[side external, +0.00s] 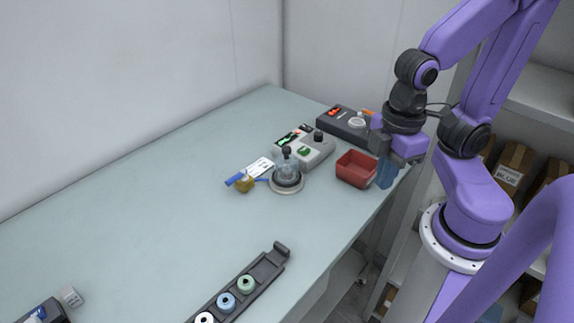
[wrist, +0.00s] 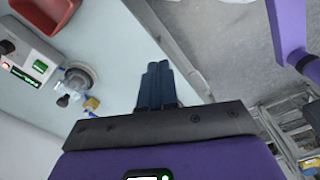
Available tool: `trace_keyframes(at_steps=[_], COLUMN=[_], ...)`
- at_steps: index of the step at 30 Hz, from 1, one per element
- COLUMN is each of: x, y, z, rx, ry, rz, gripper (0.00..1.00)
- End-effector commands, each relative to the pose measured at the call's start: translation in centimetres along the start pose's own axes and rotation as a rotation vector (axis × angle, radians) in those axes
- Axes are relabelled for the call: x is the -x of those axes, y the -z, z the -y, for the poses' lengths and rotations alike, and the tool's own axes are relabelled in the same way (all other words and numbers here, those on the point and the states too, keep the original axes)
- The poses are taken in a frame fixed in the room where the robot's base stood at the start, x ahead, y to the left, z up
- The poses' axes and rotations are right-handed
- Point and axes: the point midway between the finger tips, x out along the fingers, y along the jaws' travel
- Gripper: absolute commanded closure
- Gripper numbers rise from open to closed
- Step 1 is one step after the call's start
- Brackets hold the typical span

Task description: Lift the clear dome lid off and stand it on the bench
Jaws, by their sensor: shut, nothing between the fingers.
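The clear dome lid (side external: 287,166) has a black knob on top and stands over a round base with a pale rim (side external: 286,187) on the bench. The dome also shows small at the left of the wrist view (wrist: 72,88). My gripper (side external: 386,174) is at the bench's right edge, to the right of the dome and well apart from it. Its two blue fingers are together and empty, as the wrist view shows (wrist: 158,80). What lies under the dome is hard to make out.
A red bin (side external: 356,169) stands between the dome and my gripper. A grey control box (side external: 304,148) and a dark device (side external: 346,124) are behind. A small yellow item (side external: 246,184) and a white card (side external: 260,168) lie left. A black rack with rolls (side external: 246,287) is in front.

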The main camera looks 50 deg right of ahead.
Motion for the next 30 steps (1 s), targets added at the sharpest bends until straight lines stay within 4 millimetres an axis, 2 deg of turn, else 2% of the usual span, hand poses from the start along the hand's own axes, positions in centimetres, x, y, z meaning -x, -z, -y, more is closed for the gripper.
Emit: trace_keyframes(at_steps=[8, 9, 11, 15, 17, 26, 30], x=[0.0, 0.0, 0.0, 0.0, 0.0, 0.0, 0.4], y=[0.0, 0.0, 0.0, 0.0, 0.0, 0.1, 1.1], z=[0.0, 0.0, 0.0, 0.0, 0.0, -0.1, -1.0], rx=[0.0, 0.0, 0.0, 0.0, 0.0, 0.0, 0.003], ry=[0.0, 0.0, 0.0, 0.0, 0.0, 0.0, -0.001], rz=[0.0, 0.0, 0.0, 0.0, 0.0, 0.0, 0.002], gripper=[1.0, 0.94, 0.74, 0.28, 0.1, 0.1, 0.1])
